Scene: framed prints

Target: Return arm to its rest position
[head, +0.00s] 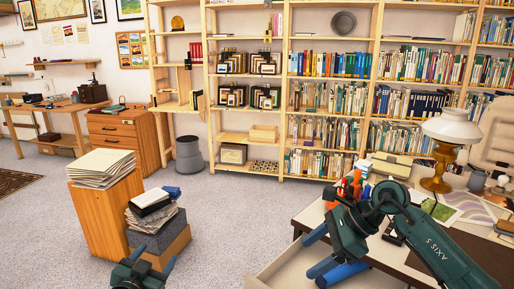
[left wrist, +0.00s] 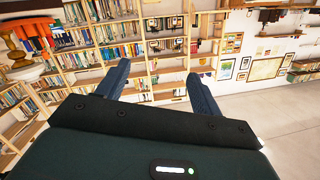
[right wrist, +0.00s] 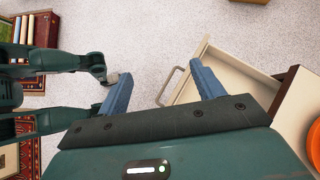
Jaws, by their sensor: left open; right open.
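My left gripper (head: 150,268) shows at the bottom of the head view, low over the floor and in front of the stacked boxes. In the left wrist view its two blue fingers (left wrist: 158,68) stand wide apart with nothing between them. My right arm (head: 430,235) reaches in from the right over the desk. My right gripper (head: 312,254) is beside the pulled-out cream drawer (head: 275,272). In the right wrist view its fingers (right wrist: 160,80) are apart and empty, with the drawer's metal handle (right wrist: 168,86) seen beyond and between them.
A wooden cabinet with papers (head: 108,210) and stacked boxes (head: 157,225) stand at left. Bookshelves (head: 330,100) line the back. Carpet (head: 235,215) is clear mid-room.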

